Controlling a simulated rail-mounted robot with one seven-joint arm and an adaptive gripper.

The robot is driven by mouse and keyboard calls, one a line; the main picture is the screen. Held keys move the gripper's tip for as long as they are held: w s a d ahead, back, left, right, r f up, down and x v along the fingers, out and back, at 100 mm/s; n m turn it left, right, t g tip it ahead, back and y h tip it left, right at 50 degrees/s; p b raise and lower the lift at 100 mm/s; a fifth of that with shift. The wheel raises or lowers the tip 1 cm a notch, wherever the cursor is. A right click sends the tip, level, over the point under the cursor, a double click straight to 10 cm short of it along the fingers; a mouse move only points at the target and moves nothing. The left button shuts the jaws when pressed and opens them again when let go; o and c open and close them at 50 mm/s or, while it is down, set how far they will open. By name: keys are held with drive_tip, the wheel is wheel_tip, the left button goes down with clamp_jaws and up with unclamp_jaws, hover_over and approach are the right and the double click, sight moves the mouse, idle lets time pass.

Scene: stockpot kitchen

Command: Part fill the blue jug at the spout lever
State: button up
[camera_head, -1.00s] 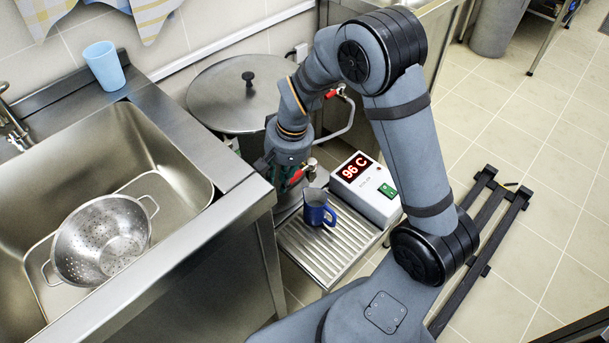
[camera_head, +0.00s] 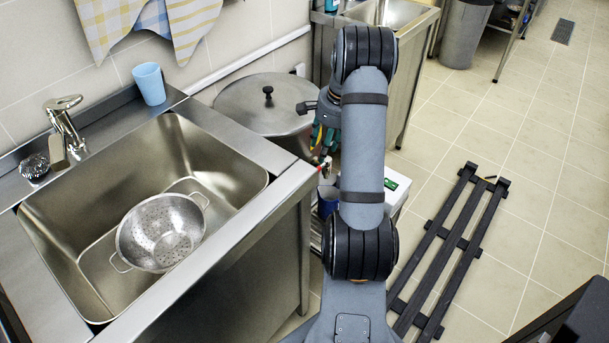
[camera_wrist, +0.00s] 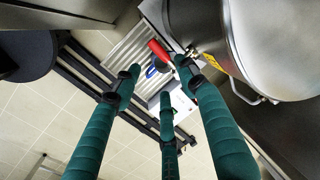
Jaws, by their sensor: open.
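The blue jug (camera_head: 327,199) stands below the spout in the head view, mostly hidden behind my arm. A bit of its blue also shows in the wrist view (camera_wrist: 151,71). The red spout lever (camera_head: 322,166) is at the side of the steel stockpot (camera_head: 262,118); in the wrist view the lever (camera_wrist: 159,50) lies beyond my fingertips. My gripper (camera_head: 319,140) is above the lever, with its green fingers spread and nothing between them. In the wrist view my gripper (camera_wrist: 160,80) appears apart from lever and jug. The jug's inside is hidden.
A slatted metal stand (camera_wrist: 127,52) lies under the jug. The white display box (camera_head: 398,186) is mostly behind my arm. The steel sink (camera_head: 90,220), with a colander (camera_head: 161,232), is at the left. A light-blue cup (camera_head: 149,83) stands behind it.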

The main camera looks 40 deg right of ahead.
wheel_tip(320, 180, down, 10)
drive_tip(key=w+b, duration=0.1)
drive_tip(key=shift+w, duration=0.4)
drive_tip(key=shift+c, duration=0.8)
clamp_jaws()
